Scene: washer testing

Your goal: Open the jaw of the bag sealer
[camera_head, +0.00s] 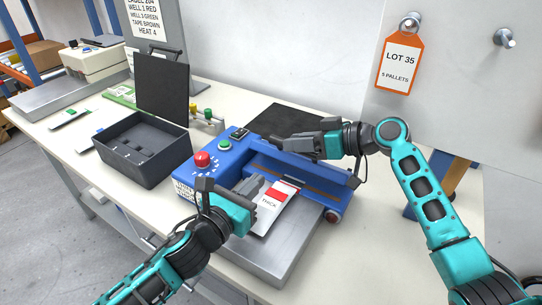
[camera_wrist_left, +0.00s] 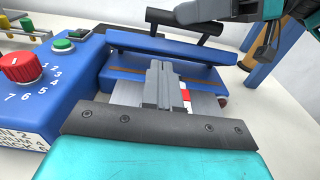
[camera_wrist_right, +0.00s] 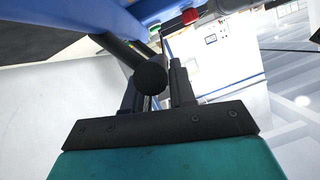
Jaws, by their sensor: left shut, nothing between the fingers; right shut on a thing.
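The blue bag sealer (camera_head: 222,165) stands on the table, with a red knob (camera_head: 202,160) and a green button (camera_head: 224,145). Its blue upper jaw bar (camera_wrist_left: 165,45) is raised, with a gap above the lower bar's brown strip (camera_wrist_left: 165,75). My right gripper (camera_head: 302,146) is shut on the jaw's black handle, whose round end (camera_wrist_right: 150,78) shows between the fingers in the right wrist view. My left gripper (camera_head: 252,188) is shut and empty, above the front plate beside a white pouch (camera_head: 268,216) marked THICK. In the left wrist view its fingers (camera_wrist_left: 160,85) partly hide the pouch.
A dark open bin (camera_head: 143,150) stands left of the sealer, with a black panel (camera_head: 162,87) behind it. A wall hook holds an orange LOT 35 tag (camera_head: 399,62). A scale-like device (camera_head: 92,62) sits at the far left. The table right of the sealer is clear.

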